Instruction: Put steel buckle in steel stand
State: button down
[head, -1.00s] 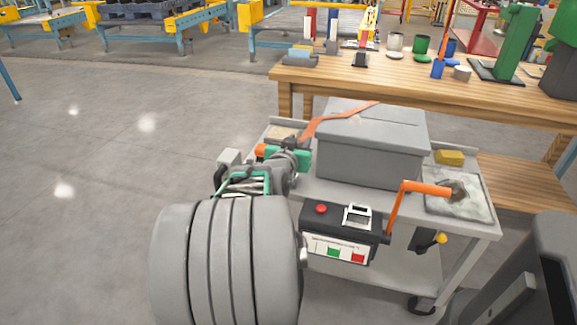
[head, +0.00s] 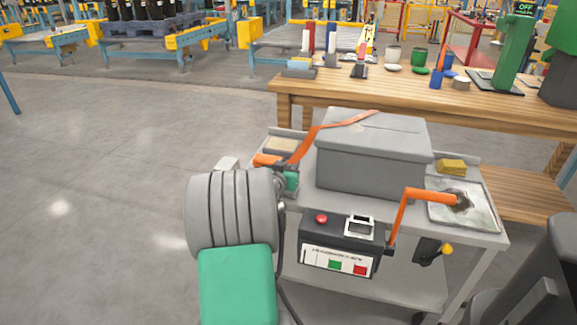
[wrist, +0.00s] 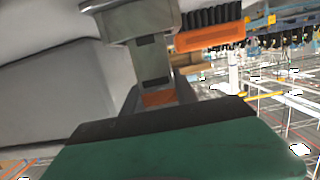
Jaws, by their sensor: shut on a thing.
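In the wrist view my gripper (wrist: 155,100) is shut, with a grey metal piece (wrist: 152,62) rising from between its dark jaws. I take this for the steel buckle; a bit of orange shows at its foot. In the head view my own arm covers most of the gripper and the buckle at the cart's left end. An orange strap (head: 308,140) runs from there up over the grey box. A square, open-topped steel frame (head: 361,226) on the black control box looks like the steel stand. It is right of my gripper and apart from it.
The grey lidded box (head: 370,165) stands on the cart (head: 480,236), just right of my gripper. An orange lever (head: 400,215) rises beside the control box. An orange-backed brush (head: 268,159) lies at the cart's left end. A wooden bench (head: 420,95) is behind; open floor is left.

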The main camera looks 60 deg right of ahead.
jog(key=c, duration=1)
grip_release()
jog(key=shift+f, duration=0.1)
jog(key=shift+o, duration=0.2)
jog(key=shift+r+p, duration=0.35)
jog(key=shift+p, duration=0.05)
jog(key=p+v, duration=0.1)
jog(key=v, duration=1.1)
jog(key=shift+f, duration=0.15)
